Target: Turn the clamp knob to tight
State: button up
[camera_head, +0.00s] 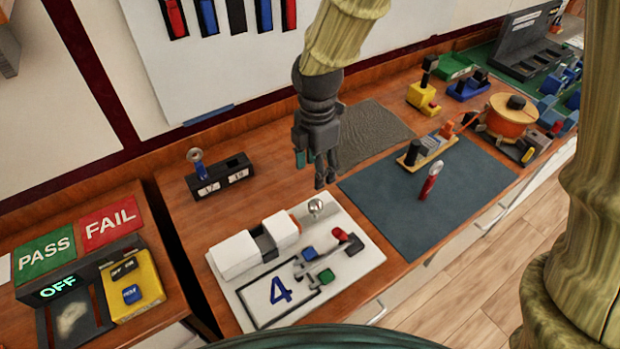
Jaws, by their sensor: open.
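A white fixture board (350,270) with a blue "4" lies on the wooden bench at the front. On it, two white blocks (255,248) stand with a dark gap between them. A round silver knob (316,207) sits at the right end of the blocks and looks like the clamp knob; its setting is too small to read. My gripper (313,170) points down above the bench, behind and a little above the knob. It is open and empty, apart from the knob.
A small red-handled part (344,236) and blue and green pieces stand on the board. A black stand marked 17 and 18 (222,180) is to the left. A dark blue mat (400,220) with a red-handled tool (430,182) lies to the right. A PASS/FAIL station (85,265) stands far left.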

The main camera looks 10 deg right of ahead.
aim_at(315, 202)
jog(key=f, duration=0.2)
jog(key=f+p, duration=0.1)
jog(key=f, duration=0.2)
jog(key=f+p, duration=0.1)
jog(key=f, duration=0.2)
jog(key=shift+s+a, duration=0.1)
jog(key=shift+s, duration=0.25)
jog(key=shift+s+f, duration=0.1)
jog(key=shift+f, duration=0.2)
jog(key=shift+s+f+p, duration=0.3)
jog(key=shift+s+p, duration=0.05)
jog(key=shift+s, duration=0.5)
jog(key=shift+w+f, duration=0.55)
jog(key=shift+w, duration=0.1)
jog(key=shift+s+r, duration=0.1)
jog(key=shift+s, duration=0.05)
jog(key=shift+s+r, duration=0.15)
jog(key=shift+s, duration=0.05)
jog(key=shift+c, duration=1.1)
jog(key=shift+w, duration=0.1)
jog(key=c, duration=0.8)
